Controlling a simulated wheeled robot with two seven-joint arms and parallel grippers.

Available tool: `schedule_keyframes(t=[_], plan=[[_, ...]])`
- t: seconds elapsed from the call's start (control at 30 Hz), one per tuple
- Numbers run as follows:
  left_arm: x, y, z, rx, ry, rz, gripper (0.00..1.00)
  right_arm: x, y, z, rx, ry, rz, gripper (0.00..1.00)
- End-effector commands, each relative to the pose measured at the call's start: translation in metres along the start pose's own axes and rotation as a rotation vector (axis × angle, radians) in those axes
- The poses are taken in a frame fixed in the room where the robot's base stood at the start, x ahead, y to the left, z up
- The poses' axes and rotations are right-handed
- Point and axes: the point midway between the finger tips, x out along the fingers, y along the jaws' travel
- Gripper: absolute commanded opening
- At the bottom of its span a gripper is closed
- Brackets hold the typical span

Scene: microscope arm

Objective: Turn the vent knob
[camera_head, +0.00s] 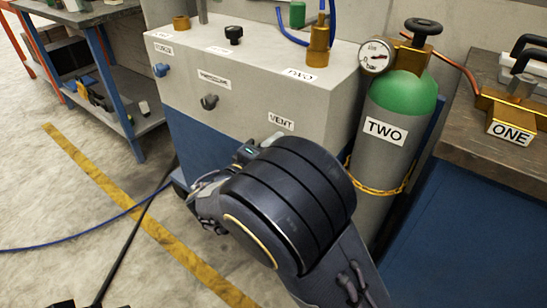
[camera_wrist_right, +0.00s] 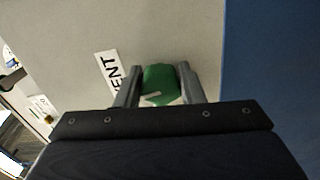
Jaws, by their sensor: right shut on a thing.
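The green vent knob (camera_wrist_right: 158,84) shows in the right wrist view, on the grey panel beside a partly hidden VENT label (camera_wrist_right: 108,72). A pale mark runs across the knob's face. My right gripper (camera_wrist_right: 161,76) has one finger on each side of the knob and is shut on it. In the head view the VENT label (camera_head: 281,121) is on the front of the grey box (camera_head: 262,95). My dark right arm covers the knob and the right gripper there. My left gripper does not show clearly in either view.
A green-topped gas cylinder (camera_head: 390,140) labelled TWO, with a gauge (camera_head: 376,56), stands right of the box. A workbench (camera_head: 455,125) is farther right, a shelf cart (camera_head: 112,85) at left. A blue hose (camera_head: 75,243) and black cable cross the floor.

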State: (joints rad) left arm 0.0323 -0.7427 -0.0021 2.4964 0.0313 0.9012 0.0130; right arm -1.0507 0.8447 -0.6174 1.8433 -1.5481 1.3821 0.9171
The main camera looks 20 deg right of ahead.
Motion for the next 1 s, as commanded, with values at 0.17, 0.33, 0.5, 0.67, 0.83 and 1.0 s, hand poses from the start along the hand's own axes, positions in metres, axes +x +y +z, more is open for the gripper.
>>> schedule_keyframes(t=[0.17,0.33,0.5,0.67,0.83,1.0], plan=[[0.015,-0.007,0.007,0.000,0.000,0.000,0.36,-0.001,-0.005,0.001,0.096,0.000,-0.003,0.12],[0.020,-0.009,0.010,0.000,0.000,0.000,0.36,-0.001,-0.004,0.000,0.152,-0.001,-0.003,0.12],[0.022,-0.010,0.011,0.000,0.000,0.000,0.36,-0.001,-0.003,0.000,0.176,0.000,-0.003,0.12],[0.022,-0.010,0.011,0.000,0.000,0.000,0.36,-0.001,-0.002,0.000,0.182,0.000,-0.003,0.12],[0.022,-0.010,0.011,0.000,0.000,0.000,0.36,-0.001,-0.002,0.000,0.182,0.000,-0.003,0.12],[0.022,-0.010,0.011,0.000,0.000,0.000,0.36,-0.001,-0.002,0.000,0.182,0.000,-0.003,0.47]])
